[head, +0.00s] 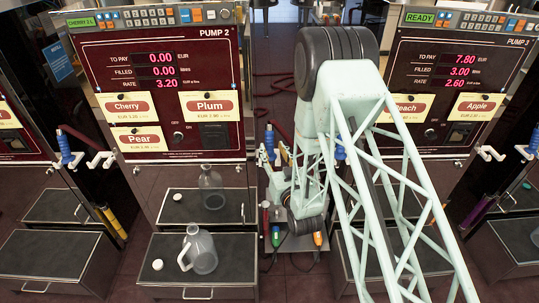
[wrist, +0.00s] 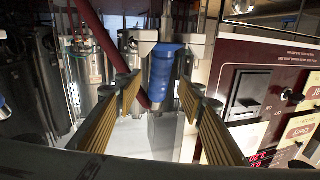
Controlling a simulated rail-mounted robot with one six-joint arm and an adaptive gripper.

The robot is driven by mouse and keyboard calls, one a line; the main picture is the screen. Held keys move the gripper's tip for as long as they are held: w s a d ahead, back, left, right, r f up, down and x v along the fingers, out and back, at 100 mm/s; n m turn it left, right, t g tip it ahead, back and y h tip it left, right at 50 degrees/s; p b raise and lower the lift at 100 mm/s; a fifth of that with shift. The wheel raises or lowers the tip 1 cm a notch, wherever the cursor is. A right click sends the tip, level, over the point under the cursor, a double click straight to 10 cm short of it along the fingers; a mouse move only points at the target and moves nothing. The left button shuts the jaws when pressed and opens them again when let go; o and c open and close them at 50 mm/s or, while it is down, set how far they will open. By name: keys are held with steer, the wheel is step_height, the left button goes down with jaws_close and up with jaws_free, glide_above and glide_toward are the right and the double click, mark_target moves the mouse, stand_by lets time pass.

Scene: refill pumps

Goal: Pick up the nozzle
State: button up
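A nozzle with a ribbed blue grip (wrist: 162,72) stands in the middle of the wrist view, at a white holder beside the pump panel. My gripper (wrist: 158,92) is open, with one ribbed yellowish finger on each side of the blue grip. Gaps show between the fingers and the grip. In the head view a blue nozzle (head: 269,142) shows at the right side of pump 2, close to my arm. My gripper is largely hidden there behind or among the arm links.
The PUMP 2 panel (head: 160,90) stands just left of the nozzle. A dark red hose (wrist: 98,38) runs beside the grip. A clear jug (head: 203,252) and white cap (head: 157,264) sit on the pump's lower shelf. More blue nozzles hang at the far left (head: 64,146) and far right (head: 533,140).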

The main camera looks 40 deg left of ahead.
mark_target(271, 145)
steer(key=shift+b+x, duration=0.45)
steer(key=shift+x, duration=2.05)
steer(key=c, duration=1)
